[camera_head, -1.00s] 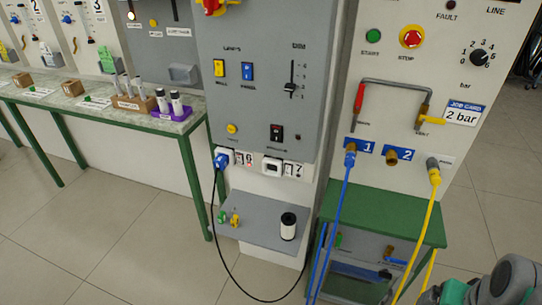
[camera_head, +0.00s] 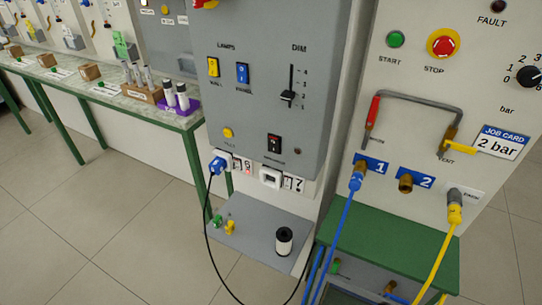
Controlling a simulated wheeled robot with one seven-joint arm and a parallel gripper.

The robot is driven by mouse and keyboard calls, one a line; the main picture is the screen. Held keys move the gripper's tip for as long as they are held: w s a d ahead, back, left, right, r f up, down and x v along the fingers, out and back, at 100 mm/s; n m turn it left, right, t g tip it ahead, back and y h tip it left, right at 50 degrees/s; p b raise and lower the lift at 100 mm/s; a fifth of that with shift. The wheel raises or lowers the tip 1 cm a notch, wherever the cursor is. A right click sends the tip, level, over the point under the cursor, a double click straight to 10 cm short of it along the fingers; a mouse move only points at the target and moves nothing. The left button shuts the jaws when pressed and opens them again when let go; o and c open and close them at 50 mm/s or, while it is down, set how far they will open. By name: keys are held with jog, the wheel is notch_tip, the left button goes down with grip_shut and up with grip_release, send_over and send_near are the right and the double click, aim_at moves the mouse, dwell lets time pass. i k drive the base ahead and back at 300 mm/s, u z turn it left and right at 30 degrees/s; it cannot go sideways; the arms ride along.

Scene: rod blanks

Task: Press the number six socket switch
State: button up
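The number six socket sits at the lower edge of the grey panel (camera_head: 265,75). A blue plug (camera_head: 218,163) is in it, with a black cable hanging down. Its small switch (camera_head: 237,163) is right of the plug, beside the number 6 label (camera_head: 248,163). A small red mark shows under the 6. Whether the switch is up or down is too small to tell. To the right is the number seven socket (camera_head: 270,177), empty, with its own switch and label (camera_head: 298,184). My gripper is not in view.
Below the sockets is a grey shelf (camera_head: 250,246) with a black-and-white spool (camera_head: 284,241) and small green and yellow pieces. A green-topped stand (camera_head: 400,245) and blue and yellow hoses are on the right. A bench (camera_head: 150,108) stands left. Open floor lies at lower left.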

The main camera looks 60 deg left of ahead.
aim_at(238, 164)
jog(key=i, duration=0.35)
jog(key=u, duration=2.55)
jog(key=i, duration=0.5)
jog(key=u, duration=0.55)
jog(key=k, duration=0.65)
jog(key=u, duration=0.95)
jog(key=i, duration=1.2)
jog(key=z, duration=0.25)
